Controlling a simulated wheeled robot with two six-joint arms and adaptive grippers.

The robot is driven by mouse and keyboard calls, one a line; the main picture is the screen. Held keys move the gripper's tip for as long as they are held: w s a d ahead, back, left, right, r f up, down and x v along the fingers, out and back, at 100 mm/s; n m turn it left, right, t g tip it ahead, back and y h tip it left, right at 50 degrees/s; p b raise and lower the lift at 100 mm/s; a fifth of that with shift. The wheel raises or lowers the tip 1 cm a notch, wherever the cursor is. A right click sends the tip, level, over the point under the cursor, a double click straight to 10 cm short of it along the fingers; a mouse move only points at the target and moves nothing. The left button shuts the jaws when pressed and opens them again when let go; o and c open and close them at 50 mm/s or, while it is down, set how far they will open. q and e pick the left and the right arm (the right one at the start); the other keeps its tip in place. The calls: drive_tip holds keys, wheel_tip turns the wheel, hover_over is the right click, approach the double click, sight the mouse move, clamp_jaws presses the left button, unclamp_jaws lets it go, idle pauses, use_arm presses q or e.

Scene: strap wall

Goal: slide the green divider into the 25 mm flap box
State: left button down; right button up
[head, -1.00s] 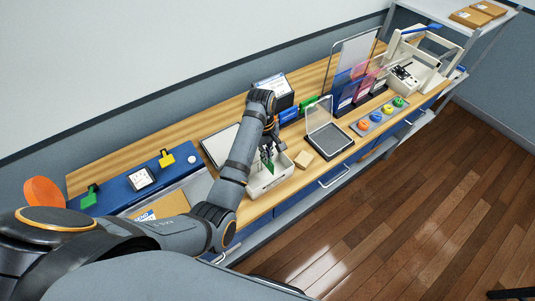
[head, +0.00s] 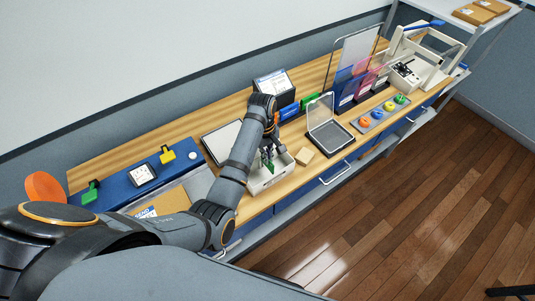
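My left gripper (head: 270,153) is above a small white open-topped box (head: 270,184) on the wooden bench, pointing down. Its dark fingers are close together around the thin green divider (head: 269,165), which shows upright at the box's mouth. The divider's lower edge is hidden by the box's front wall, so I cannot tell how deep it sits or whether it is in a slot. No size marking is legible on the box. My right gripper is not in view.
A white panel (head: 222,138) lies to the left. A tray of coloured knobs (head: 380,115) is further right.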

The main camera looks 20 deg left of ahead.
use_arm(q)
drive_tip(key=shift+f, duration=0.35)
drive_tip(key=shift+f+b, duration=0.35)
drive_tip(key=shift+f, duration=1.55)
drive_tip(key=shift+f, duration=0.6)
drive_tip(key=c, duration=1.4)
unclamp_jaws()
drive_tip(key=shift+c, duration=0.2)
drive_tip(key=shift+r+p, duration=0.5)
drive_tip(key=shift+r, duration=4)
